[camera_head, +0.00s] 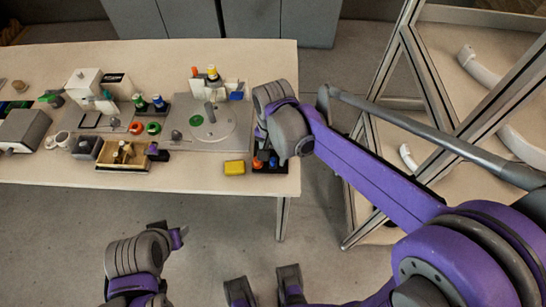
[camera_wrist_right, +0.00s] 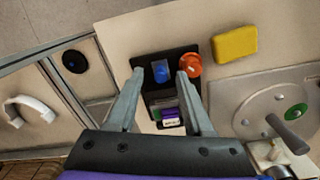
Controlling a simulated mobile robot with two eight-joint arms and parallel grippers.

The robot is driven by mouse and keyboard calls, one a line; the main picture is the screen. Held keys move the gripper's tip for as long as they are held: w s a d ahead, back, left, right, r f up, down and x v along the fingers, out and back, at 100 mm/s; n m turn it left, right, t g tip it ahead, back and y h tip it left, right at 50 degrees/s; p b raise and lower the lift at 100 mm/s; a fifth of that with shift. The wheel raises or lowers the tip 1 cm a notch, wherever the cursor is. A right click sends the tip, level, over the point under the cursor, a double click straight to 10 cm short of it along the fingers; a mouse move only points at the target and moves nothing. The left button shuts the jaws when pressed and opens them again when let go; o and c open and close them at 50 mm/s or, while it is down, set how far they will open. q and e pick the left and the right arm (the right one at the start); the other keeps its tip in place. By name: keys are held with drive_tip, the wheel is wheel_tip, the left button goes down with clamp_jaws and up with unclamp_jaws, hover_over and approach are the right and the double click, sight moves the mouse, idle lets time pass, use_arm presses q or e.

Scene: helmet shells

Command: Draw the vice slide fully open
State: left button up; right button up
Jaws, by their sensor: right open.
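I cannot tell for sure which thing is the vice or its slide; a dark block (camera_head: 86,147) on the left half of the table is one blocky candidate. My right gripper (camera_wrist_right: 161,74) is open, its two fingers apart and nothing clamped between them. It is over the table's right end, above a black tray (camera_wrist_right: 183,59) with a blue piece (camera_wrist_right: 160,71) and an orange knob (camera_wrist_right: 190,66). A small purple-and-green labelled item (camera_wrist_right: 169,117) shows between the fingers. In the head view my wrist covers much of this spot.
A yellow block (camera_head: 235,168) lies beside the tray. A plate with a round disc and lever (camera_head: 210,121) is left of it. A wooden bin (camera_head: 123,155), bottles and a grey box (camera_head: 22,130) crowd the table's left. A metal frame (camera_head: 405,60) stands at right.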

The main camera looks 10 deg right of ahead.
sight(273, 161)
wheel_tip(273, 161, up, 9)
drive_tip(key=shift+p, duration=0.45)
drive_tip(key=s+d+f+n+t+p, duration=0.1)
drive_tip(key=s+d+n+t+p, duration=0.1)
drive_tip(key=s, duration=0.4)
drive_tip(key=s+d+f+n+t+p, duration=0.2)
drive_tip(key=s+d+n+t, duration=0.1)
drive_tip(key=s, duration=0.4)
drive_tip(key=shift+d+f+n, duration=0.2)
drive_tip(key=shift+d+n, duration=0.7)
drive_tip(key=shift+d, duration=0.25)
